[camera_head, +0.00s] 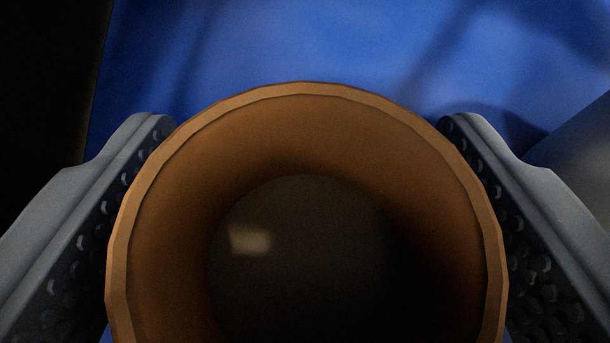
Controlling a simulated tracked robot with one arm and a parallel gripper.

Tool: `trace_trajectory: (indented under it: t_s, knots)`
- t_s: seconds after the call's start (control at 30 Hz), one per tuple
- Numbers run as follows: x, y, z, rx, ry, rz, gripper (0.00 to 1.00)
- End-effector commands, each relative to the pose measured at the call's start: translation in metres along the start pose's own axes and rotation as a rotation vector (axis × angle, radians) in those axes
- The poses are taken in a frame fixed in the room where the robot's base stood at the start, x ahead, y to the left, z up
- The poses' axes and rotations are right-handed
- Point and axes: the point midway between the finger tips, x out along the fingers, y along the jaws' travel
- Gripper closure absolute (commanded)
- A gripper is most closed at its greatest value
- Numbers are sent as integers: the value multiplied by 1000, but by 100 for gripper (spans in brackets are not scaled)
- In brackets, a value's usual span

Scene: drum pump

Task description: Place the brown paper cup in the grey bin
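The brown paper cup (155,235) fills the middle of the view. I look down into its open mouth, and its dark inside looks empty apart from a pale patch of light on the bottom. My gripper (305,125) has one grey finger on each side of the cup, with the studded pads facing it. The cup's rim overlaps the inner edges of both pads. The rim hides the cup's outer wall, so I cannot tell whether the fingers press on it. I do not see a thing that is clearly the grey bin.
A blue surface (300,40) lies beyond the cup, with soft shadows on it. A grey rounded thing (585,150) shows at the right edge, partly cut off. The far left is dark beyond the blue surface's edge.

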Motion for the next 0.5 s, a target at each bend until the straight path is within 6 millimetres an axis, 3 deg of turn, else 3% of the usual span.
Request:
trace_trajectory:
  t_s: [0.37, 0.5]
  knots:
    - [-1, 0, -2, -1, 0, 0, 31]
    - [-16, -1, -1, -1, -1, 0, 31]
